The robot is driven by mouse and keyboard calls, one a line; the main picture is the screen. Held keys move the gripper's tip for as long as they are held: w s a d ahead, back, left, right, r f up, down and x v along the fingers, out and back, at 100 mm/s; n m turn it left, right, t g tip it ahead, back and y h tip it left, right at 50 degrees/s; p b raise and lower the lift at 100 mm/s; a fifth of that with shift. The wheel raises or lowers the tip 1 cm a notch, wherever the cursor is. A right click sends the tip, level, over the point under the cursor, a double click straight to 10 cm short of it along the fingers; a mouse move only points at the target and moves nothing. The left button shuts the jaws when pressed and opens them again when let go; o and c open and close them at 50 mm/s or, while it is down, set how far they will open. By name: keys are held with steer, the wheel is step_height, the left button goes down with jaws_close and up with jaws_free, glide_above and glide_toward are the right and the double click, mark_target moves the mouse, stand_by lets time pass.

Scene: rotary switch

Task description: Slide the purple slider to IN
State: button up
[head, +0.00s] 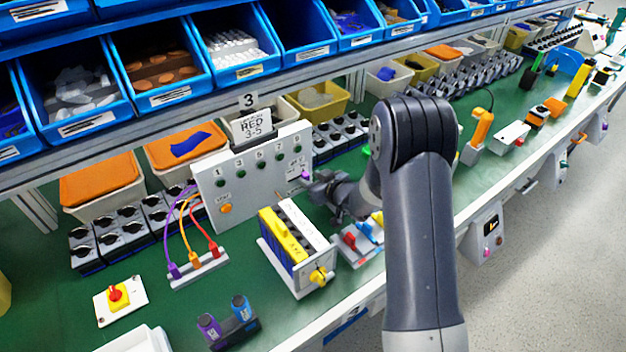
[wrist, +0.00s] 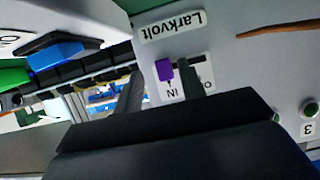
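The purple slider (wrist: 164,70) sits at the left end of a short dark slot on the grey panel (head: 232,192), right at the IN label (wrist: 172,90). The other end of the slot is at a partly hidden label starting with O (wrist: 208,84). The slider also shows as a small purple knob in the head view (head: 305,174). My gripper (wrist: 160,74) is open, with one finger on each side of the slider in the wrist view. The right finger covers part of the slot. I cannot tell whether it touches the slider. My gripper (head: 318,182) is beside the panel's right edge in the head view.
A yellow and black module (head: 283,236) stands in front of the panel. Purple, orange and red cables (head: 192,228) are at its left. Red and blue switches (head: 362,236) stand below my gripper. Blue bins (head: 160,64) line the shelf above. Some green bench is clear at front left.

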step_height(320, 180, up, 10)
steer(key=shift+p, duration=0.4)
steer(key=shift+f, duration=0.1)
step_height(320, 180, down, 10)
steer(key=shift+a+f+b, duration=0.1)
steer(key=shift+b, duration=0.25)
steer(key=shift+s+a+r, duration=0.2)
steer(key=shift+s+a, duration=0.1)
steer(key=shift+a, duration=0.1)
stand_by(0.3)
